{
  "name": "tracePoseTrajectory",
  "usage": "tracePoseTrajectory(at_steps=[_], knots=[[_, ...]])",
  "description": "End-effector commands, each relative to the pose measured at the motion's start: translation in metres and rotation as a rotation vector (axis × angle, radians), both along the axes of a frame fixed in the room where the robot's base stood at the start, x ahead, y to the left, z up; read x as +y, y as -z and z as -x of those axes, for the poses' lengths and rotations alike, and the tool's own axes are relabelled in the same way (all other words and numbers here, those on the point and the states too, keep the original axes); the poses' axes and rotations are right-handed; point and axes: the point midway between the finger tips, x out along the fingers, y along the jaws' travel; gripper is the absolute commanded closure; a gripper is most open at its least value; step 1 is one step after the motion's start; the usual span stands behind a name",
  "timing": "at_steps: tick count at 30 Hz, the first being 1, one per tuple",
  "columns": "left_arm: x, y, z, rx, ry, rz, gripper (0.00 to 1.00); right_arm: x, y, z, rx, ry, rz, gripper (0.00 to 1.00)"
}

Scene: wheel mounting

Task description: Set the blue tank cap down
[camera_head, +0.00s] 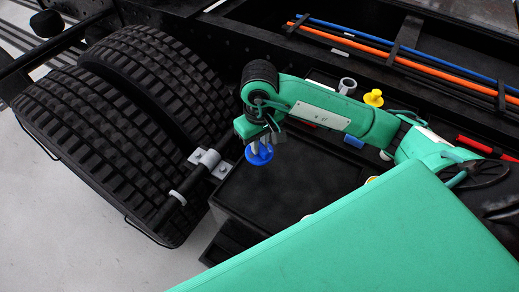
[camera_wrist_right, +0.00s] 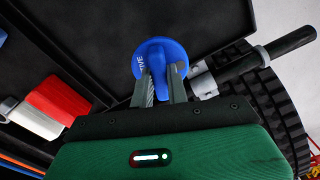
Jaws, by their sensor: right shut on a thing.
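The blue tank cap (camera_head: 259,154) is a round blue disc with a raised grip. My right gripper (camera_head: 262,140) is shut on that grip, above the left part of a flat black surface (camera_head: 290,190). In the right wrist view the cap (camera_wrist_right: 160,52) sits between the two grey fingers of the gripper (camera_wrist_right: 161,85), with white lettering on its face. I cannot tell how far the cap is above the surface. My left gripper is not in either view.
Two large black tyres (camera_head: 95,135) stand at the left, beside a grey bracket with a black bar (camera_head: 180,190). Behind my right arm are a yellow knob (camera_head: 373,97), a grey cylinder (camera_head: 347,86) and orange and blue lines (camera_head: 400,62). The middle of the black surface is clear.

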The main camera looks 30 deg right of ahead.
Motion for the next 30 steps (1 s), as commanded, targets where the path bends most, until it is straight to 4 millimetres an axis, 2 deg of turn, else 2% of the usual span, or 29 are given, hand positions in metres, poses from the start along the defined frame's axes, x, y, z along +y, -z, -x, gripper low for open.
tracePoseTrajectory(at_steps=[5, 13, 27, 28, 30], knots=[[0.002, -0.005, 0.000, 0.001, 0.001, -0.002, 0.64, 0.000, 0.011, 0.001, 0.002, 0.001, 0.000, 1.00], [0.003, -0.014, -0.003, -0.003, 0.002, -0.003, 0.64, 0.000, 0.041, 0.000, 0.001, 0.000, 0.000, 1.00], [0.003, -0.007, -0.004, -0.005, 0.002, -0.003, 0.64, 0.000, 0.048, 0.000, -0.002, -0.001, 0.001, 1.00], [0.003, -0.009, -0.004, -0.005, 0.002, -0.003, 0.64, 0.000, 0.047, 0.000, -0.002, -0.001, 0.001, 0.78], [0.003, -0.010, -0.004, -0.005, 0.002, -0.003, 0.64, 0.000, 0.047, 0.000, -0.001, -0.001, 0.001, 0.65]])
